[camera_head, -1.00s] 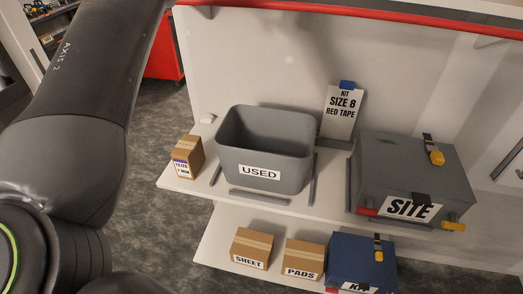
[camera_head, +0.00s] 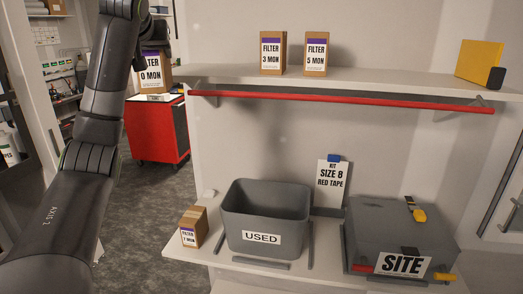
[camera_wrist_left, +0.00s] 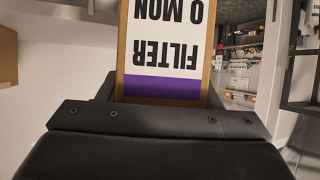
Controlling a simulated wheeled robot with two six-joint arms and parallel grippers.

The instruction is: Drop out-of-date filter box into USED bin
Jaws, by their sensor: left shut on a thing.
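My left gripper (camera_head: 154,50) is shut on a brown filter box (camera_head: 153,79) labelled "FILTER 0 MON" with a purple band. It holds the box up at the upper left, left of the shelf and well above the bin. In the left wrist view the held filter box (camera_wrist_left: 168,50) shows upside down beyond the dark gripper body (camera_wrist_left: 160,118); the fingertips are hidden. The grey open bin marked "USED" (camera_head: 262,238) stands on the lower shelf. The part of its inside that shows looks empty. My right gripper is not in view.
Boxes "FILTER 3 MON" (camera_head: 273,53) and "FILTER 5 MON" (camera_head: 315,54) stand on the upper shelf (camera_head: 390,85), above a red rail (camera_head: 340,102). A "FILTER 7 MON" box (camera_head: 193,228) is left of the bin. A grey SITE case (camera_head: 385,230) and a kit sign (camera_head: 333,185) are right.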

